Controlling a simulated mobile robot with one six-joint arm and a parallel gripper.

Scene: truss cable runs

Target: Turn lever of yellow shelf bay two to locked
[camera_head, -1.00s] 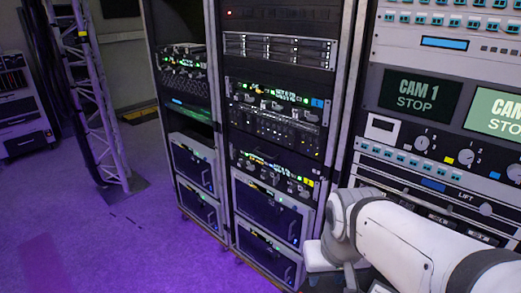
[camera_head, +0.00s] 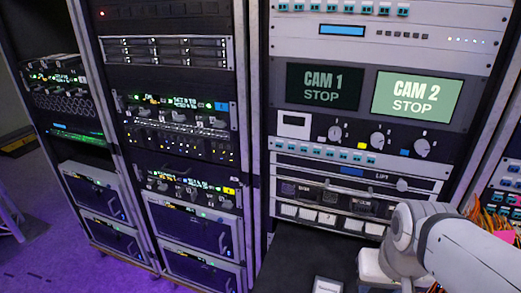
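In the middle rack, a unit with a yellow tag (camera_head: 229,190) at its right end sits below a similar unit with a blue tag (camera_head: 221,106). The yellow-tagged unit (camera_head: 185,184) has a lit green text strip and small pale handles or levers along its front. They are too small to tell which is bay two or how its lever is turned. My arm (camera_head: 465,255) reaches in from the lower right, in front of the right rack. My gripper's fingers do not show.
The right rack holds a CAM 1 STOP screen (camera_head: 323,86), a brighter CAM 2 STOP screen (camera_head: 416,97), knobs (camera_head: 377,140) and a panel labelled LIFT (camera_head: 365,177). Orange cables (camera_head: 492,219) hang at the far right. Purple-lit floor (camera_head: 45,262) is open at the lower left.

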